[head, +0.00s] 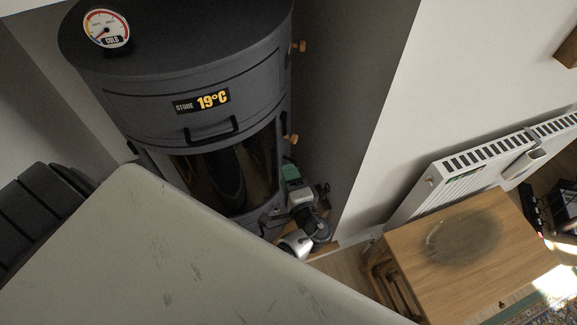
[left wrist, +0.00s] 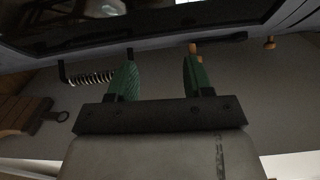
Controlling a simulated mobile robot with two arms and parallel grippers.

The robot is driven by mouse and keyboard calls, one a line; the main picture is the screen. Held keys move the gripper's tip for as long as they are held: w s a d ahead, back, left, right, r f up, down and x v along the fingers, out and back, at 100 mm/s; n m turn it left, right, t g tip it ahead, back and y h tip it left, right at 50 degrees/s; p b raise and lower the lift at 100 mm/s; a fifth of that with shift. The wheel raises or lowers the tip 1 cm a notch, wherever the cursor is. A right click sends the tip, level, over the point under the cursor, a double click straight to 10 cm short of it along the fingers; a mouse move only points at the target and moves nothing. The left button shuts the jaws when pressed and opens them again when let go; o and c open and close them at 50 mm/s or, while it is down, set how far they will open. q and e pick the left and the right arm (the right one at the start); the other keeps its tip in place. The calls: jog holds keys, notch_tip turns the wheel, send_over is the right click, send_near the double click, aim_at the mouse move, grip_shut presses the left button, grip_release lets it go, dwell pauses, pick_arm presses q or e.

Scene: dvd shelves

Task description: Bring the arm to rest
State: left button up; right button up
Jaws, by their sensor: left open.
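My left gripper (head: 290,162) shows small near the centre of the head view, low in front of the dark stove's right side. Its arm links bend just below it and partly hide it. In the left wrist view the two green fingers of the gripper (left wrist: 160,72) stand wide apart with nothing between them. My right gripper is in neither view.
A dark round stove (head: 190,60) with a 19°C display stands close; it has a door handle (head: 212,130) and knobs. A wooden table (head: 420,225) and a white radiator (head: 470,165) are at right. A coiled handle (left wrist: 92,78) shows near the fingers in the wrist view.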

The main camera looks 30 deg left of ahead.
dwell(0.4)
pick_arm(q)
jog(key=s+f+g+h, duration=0.2)
jog(key=s+f, duration=0.2)
jog(key=f, duration=0.3)
jog(key=s+f+m+g+h, duration=0.1)
jog(key=s+f+g+h, duration=0.2)
jog(key=f, duration=0.5)
jog(key=s+f+g+h, duration=0.1)
jog(key=s+f+h, duration=0.1)
jog(key=s+f, duration=0.4)
jog(key=s+f+n+g+h, duration=0.1)
jog(key=s+f+n+h, duration=0.1)
jog(key=s+f, duration=0.2)
jog(key=s+a+f+n+g+h, duration=0.1)
jog(key=s+f, duration=0.4)
jog(key=s, duration=0.6)
jog(key=s+f+n+g+h, duration=0.2)
jog(key=s+f+n+h, duration=0.1)
jog(key=s, duration=0.4)
jog(key=shift+s+a+f+n+h, duration=0.2)
jog(key=shift+s+f+n+h, duration=0.15)
jog(key=shift+f+n, duration=0.3)
jog(key=shift+c, duration=0.5)
jog(key=shift+c, duration=0.3)
jog(key=shift+s, duration=0.15)
